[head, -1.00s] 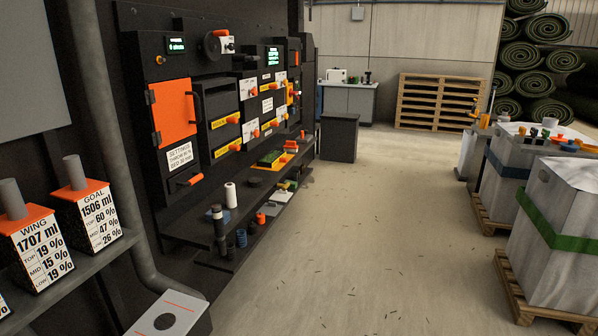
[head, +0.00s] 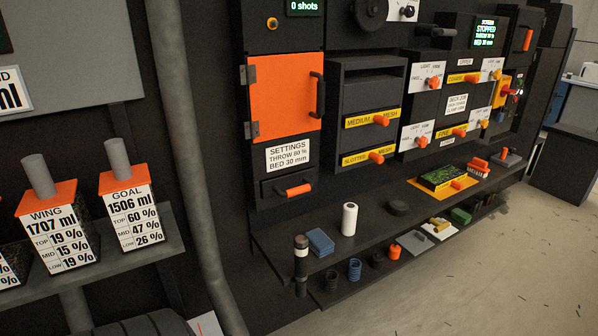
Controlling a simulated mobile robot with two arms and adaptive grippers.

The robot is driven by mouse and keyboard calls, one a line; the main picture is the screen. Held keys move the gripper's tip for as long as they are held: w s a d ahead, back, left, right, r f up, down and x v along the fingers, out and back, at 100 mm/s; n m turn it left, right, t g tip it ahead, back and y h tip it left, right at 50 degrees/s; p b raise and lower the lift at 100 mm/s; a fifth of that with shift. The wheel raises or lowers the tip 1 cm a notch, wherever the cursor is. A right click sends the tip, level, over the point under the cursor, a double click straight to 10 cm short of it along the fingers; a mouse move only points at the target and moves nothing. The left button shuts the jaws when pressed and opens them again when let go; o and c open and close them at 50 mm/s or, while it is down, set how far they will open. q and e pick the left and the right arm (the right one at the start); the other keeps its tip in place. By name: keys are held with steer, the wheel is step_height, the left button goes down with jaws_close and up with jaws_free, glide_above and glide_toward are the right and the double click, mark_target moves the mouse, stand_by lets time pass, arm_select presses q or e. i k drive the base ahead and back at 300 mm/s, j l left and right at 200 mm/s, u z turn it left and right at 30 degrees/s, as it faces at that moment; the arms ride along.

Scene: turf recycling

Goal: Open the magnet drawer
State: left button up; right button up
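No label reading "magnet" can be made out. A small black drawer (head: 270,193) with an orange handle (head: 298,190) sits low in the left cabinet, under the white settings label (head: 288,155). It looks shut, its front about flush with the cabinet. Above it is an orange door (head: 284,100), closed, with a black bar handle. To the right are yellow-labelled fronts with orange knobs, a medium mesh one (head: 372,119) and a slotted mesh one (head: 368,158). Neither of my grippers is in view.
A black bench (head: 285,240) juts out below the cabinet, holding a white roll (head: 349,219), a blue block (head: 320,242) and a green sample tray (head: 443,178). A lower shelf holds small items. A grey pipe (head: 190,150) stands left. Open floor (head: 480,270) lies right.

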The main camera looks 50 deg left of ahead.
mark_target(293, 184)
steer(key=i+u, duration=0.35)
steer(key=u, duration=0.15)
steer(key=i+l+u, duration=0.1)
steer(key=i+u, duration=0.35)
steer(key=i+l+u, duration=0.2)
steer(key=u, duration=0.3)
